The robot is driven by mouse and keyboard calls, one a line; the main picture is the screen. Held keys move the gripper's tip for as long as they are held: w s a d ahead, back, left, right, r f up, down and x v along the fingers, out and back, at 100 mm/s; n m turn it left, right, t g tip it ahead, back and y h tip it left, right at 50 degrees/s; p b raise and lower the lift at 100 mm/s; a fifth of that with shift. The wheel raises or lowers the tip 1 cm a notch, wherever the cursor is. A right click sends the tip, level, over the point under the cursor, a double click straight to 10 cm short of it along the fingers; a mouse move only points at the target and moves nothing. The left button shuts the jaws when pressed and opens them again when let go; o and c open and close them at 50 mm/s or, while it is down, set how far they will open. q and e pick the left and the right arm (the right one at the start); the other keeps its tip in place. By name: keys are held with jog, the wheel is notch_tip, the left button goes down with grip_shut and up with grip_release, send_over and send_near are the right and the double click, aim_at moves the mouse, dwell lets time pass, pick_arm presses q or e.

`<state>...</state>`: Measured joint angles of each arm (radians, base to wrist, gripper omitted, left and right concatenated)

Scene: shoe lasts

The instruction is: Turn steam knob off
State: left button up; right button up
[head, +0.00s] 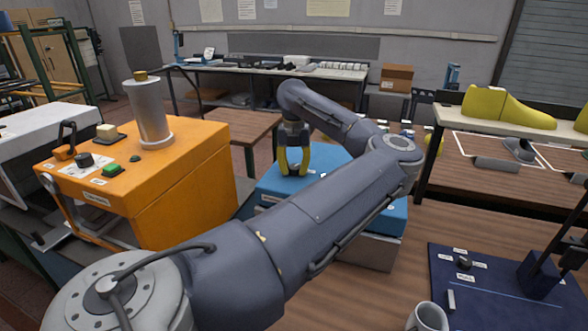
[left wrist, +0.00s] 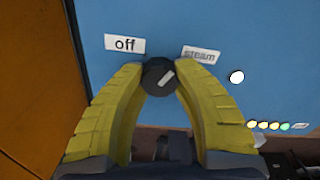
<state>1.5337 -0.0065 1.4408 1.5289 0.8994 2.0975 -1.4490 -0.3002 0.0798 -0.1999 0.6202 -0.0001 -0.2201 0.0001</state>
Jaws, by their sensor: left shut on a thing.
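The steam knob (left wrist: 159,76) is a round black dial on the blue panel in the left wrist view. Its white pointer slants up and right, toward the "steam" label (left wrist: 201,55). The "off" label (left wrist: 125,44) is to its upper left. My left gripper (left wrist: 158,70), with yellow fingers, is shut on the knob, one fingertip on each side. My right gripper is not in view.
An orange machine (head: 190,185) with a grey cylinder stands left of the blue box. Yellow shoe lasts (head: 505,108) stand on a shelf at the right. A mug (head: 428,318) and a dark blue board (head: 500,290) are at the lower right. Small coloured lights (left wrist: 267,126) sit beside the knob.

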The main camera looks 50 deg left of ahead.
aim_at(296, 167)
pick_arm(q)
jog(key=n, duration=0.7)
jog(key=shift+d+f, duration=0.1)
jog(key=shift+f, duration=0.05)
jog(key=n, duration=0.4)
jog(key=shift+w, duration=0.1)
jog(key=shift+w+n, duration=0.1)
jog(key=shift+n, duration=1.8)
grip_shut()
jog(key=o, duration=1.3)
grip_release()
jog(key=shift+c, duration=0.2)
jog(key=shift+r, duration=0.25)
notch_tip(296, 167, up, 12)
